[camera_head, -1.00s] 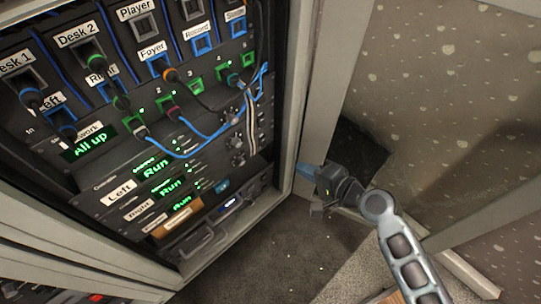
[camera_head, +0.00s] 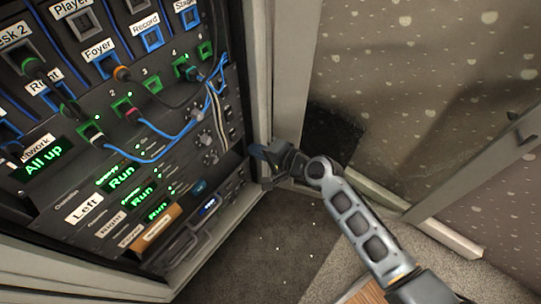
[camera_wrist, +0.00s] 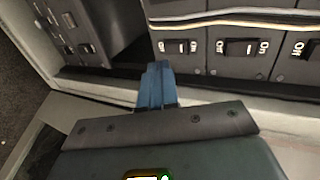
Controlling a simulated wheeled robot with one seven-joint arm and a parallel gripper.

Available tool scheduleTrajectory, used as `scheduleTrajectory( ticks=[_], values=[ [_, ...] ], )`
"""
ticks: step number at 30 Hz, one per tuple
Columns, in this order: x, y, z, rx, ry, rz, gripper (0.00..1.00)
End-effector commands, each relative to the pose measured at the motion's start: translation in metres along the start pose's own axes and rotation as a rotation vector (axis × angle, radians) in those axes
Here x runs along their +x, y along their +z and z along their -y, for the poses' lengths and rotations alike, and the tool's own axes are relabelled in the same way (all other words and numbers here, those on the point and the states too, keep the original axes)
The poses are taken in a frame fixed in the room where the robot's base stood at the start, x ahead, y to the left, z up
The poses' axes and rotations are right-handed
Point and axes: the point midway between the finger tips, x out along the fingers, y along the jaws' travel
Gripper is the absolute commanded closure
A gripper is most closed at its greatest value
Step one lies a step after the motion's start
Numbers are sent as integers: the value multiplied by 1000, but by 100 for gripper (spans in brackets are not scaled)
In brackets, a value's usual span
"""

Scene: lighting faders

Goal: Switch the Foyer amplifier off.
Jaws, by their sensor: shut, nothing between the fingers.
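The rack holds amplifier units with lit green "Run" displays (camera_head: 122,177). A label reads Left (camera_head: 84,208); the smaller labels below it (camera_head: 131,235) are too small to read surely, so I cannot tell which unit is Foyer. My gripper (camera_head: 257,153) has blue fingers, closed together and empty, at the rack's right post. No switch name shows there.
The rack's pale right post (camera_head: 258,90) stands beside my gripper. Patch cables (camera_head: 165,133) hang over the rack front, and pale wires (camera_wrist: 240,18) cross above the switches. A patterned wall (camera_head: 400,70) is to the right. Dark carpet (camera_head: 275,245) lies below.

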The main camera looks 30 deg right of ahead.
Motion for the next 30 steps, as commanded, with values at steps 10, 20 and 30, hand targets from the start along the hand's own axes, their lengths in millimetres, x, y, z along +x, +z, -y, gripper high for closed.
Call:
scheduleTrajectory(
  ticks=[10,20,30],
  values=[
    [49,0,9,-1,-2,0,100],
    [55,0,12,0,0,-1,100],
    [60,0,12,0,-2,-1,100]
  ],
)
